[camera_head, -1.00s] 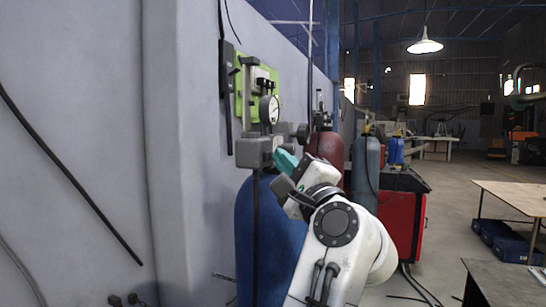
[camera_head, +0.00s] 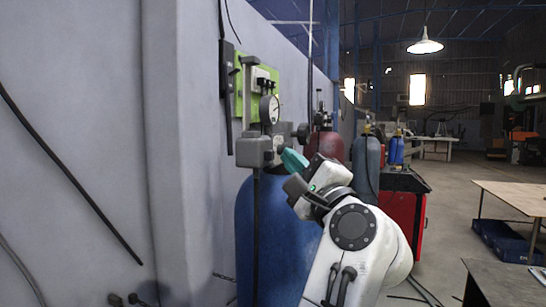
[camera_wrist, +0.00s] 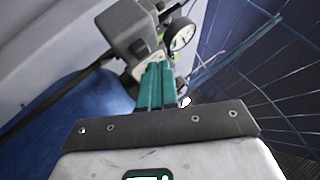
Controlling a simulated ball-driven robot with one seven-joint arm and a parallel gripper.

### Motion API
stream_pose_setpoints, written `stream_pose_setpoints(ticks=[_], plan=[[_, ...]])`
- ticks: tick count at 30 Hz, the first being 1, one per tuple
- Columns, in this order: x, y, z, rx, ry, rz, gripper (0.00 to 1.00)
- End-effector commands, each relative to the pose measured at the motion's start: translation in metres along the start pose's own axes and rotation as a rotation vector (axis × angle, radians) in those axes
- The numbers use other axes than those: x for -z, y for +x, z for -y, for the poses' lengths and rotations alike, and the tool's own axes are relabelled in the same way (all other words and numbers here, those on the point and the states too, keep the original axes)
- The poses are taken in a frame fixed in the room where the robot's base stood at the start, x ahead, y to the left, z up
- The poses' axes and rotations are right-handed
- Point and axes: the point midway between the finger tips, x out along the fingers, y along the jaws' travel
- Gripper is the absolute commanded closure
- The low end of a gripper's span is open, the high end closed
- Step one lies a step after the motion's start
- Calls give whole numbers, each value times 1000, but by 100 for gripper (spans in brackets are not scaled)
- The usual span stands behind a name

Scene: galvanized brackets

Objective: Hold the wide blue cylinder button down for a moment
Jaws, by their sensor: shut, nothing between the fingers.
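The wide blue cylinder (camera_head: 272,235) stands against the wall in the head view, with my arm in front of its right side. It fills the left of the wrist view (camera_wrist: 60,110). A grey box-like valve head (camera_head: 254,151) sits at its top, and it also shows in the wrist view (camera_wrist: 125,28). My gripper (camera_head: 284,151) is shut and empty. Its teal fingertips (camera_wrist: 158,68) are close to the right side of the valve head. I cannot make out the button clearly, nor tell whether the fingertips touch anything.
A green panel (camera_head: 262,82) with a round gauge (camera_head: 269,110) is on the wall just above. A dark red cylinder (camera_head: 326,147) and a grey-blue cylinder (camera_head: 367,165) stand behind my arm. A red cabinet (camera_head: 403,205) is to the right.

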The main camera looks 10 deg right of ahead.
Motion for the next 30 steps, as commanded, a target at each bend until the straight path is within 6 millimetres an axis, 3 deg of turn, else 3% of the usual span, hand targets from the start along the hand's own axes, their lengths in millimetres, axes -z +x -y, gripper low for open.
stream_pose_setpoints(ticks=[11, 30], plan=[[2, -2, 1, 0, 0, 0, 100], [26, -36, 26, 1, 0, 0, 100]])
